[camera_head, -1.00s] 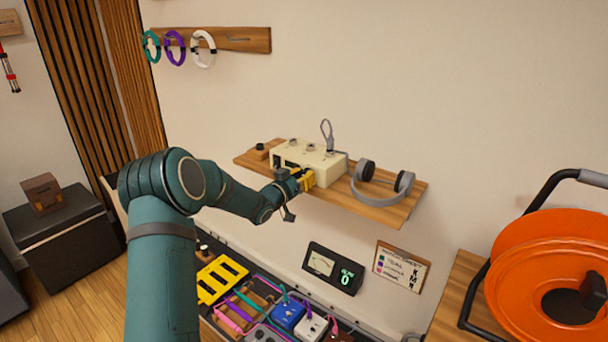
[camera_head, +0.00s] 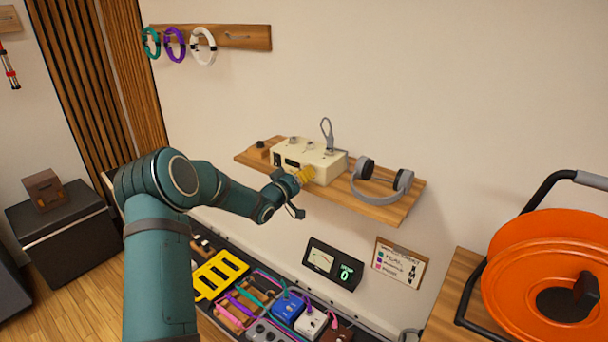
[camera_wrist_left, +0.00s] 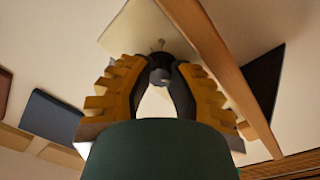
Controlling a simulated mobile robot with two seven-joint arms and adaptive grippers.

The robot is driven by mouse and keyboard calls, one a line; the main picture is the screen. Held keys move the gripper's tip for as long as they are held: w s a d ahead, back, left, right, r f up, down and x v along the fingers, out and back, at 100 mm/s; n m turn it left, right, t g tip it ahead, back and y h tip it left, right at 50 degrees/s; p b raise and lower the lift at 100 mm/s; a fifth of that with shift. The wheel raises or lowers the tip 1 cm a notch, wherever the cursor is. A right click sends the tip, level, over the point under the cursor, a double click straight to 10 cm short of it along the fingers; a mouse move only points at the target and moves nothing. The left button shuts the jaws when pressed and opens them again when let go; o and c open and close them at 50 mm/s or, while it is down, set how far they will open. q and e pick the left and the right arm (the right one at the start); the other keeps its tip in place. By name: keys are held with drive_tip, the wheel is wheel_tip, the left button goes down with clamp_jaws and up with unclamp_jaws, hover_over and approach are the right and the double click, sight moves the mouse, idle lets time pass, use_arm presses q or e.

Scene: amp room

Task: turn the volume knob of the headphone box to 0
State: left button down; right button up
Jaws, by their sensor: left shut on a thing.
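The cream headphone box (camera_head: 318,158) sits on the wooden wall shelf (camera_head: 375,207), with small knobs or switches on top and a cable loop rising from it. My left gripper (camera_head: 306,175) is at the box's front face, its yellow fingers closed there. In the left wrist view the fingers close around a small dark knob (camera_wrist_left: 160,75) in front of the cream box (camera_wrist_left: 122,32). The fingers hide most of the knob in the head view, and I cannot read its setting. My right gripper is not in view.
Grey headphones (camera_head: 383,184) rest on the shelf right of the box. A dark meter display (camera_head: 333,266) below shows a green 0. A clipboard (camera_head: 400,265) hangs beside it. Pedals and cables lie below, and an orange reel (camera_head: 550,265) stands at right.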

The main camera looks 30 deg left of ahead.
use_arm(q)
drive_tip(key=c, duration=0.8)
unclamp_jaws()
drive_tip(key=shift+s+f, duration=0.15)
drive_tip(key=shift+s, duration=0.05)
drive_tip(key=s, duration=0.7)
drive_tip(key=shift+s+a, duration=0.3)
